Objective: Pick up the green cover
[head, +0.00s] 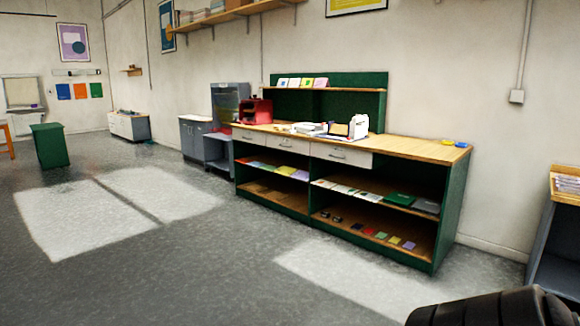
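A flat green item (400,199), which looks like the green cover, lies on the middle shelf of the green workbench (452,205), towards its right end. A grey flat item (426,206) lies just right of it. A smaller green piece (381,236) lies in a row of small coloured pieces on the bottom shelf. Neither of my grippers shows. A dark ribbed shape fills the bottom right corner, and I cannot tell a gripper in it.
The wooden benchtop (410,146) holds a red machine (254,111), a white device (358,127) and papers. Open grey floor (240,255) lies in front of the workbench. A grey unit with a wooden top (566,190) stands at the right edge. A green box (49,146) stands far left.

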